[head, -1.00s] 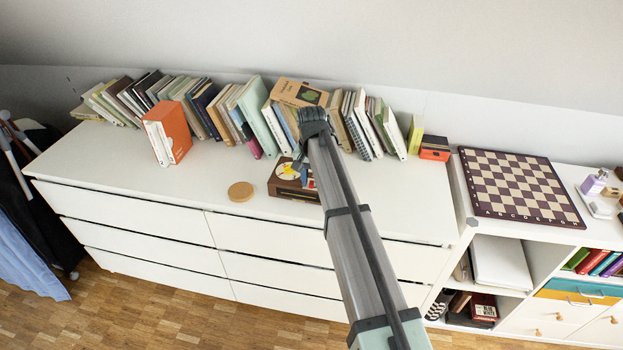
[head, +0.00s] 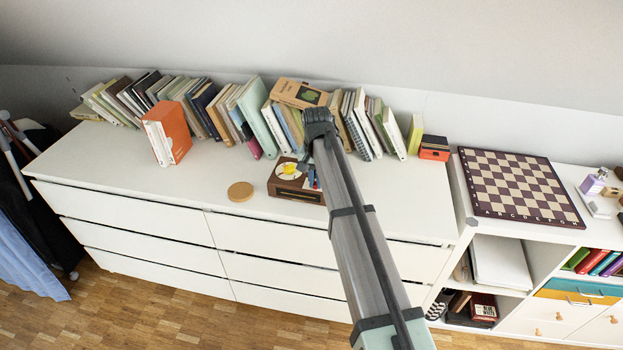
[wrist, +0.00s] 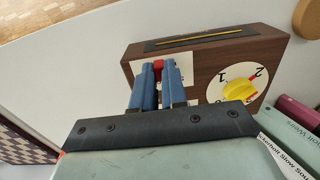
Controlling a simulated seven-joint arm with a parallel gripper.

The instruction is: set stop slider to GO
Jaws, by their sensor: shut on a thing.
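A brown wooden box (head: 285,193) stands on the white dresser, right of its middle; it fills the upper middle of the wrist view (wrist: 205,62). Its face has a white dial with a yellow knob (wrist: 239,89) and the numbers 1 and 2. Left of the dial is a pale plate (wrist: 184,71) with a red slider piece (wrist: 158,66). My gripper (wrist: 158,72) has its blue fingers at this plate, shut on the red piece between them. The fingers hide most of the piece and any label beside it. In the head view my arm partly covers the box's right end.
Books stand in a row behind the box, with an orange-and-white book (head: 178,139) apart at the left. A round wooden disc (head: 240,191) lies left of the box. The dresser top (head: 110,165) is mostly clear at the left. A chessboard (head: 519,184) lies at the right.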

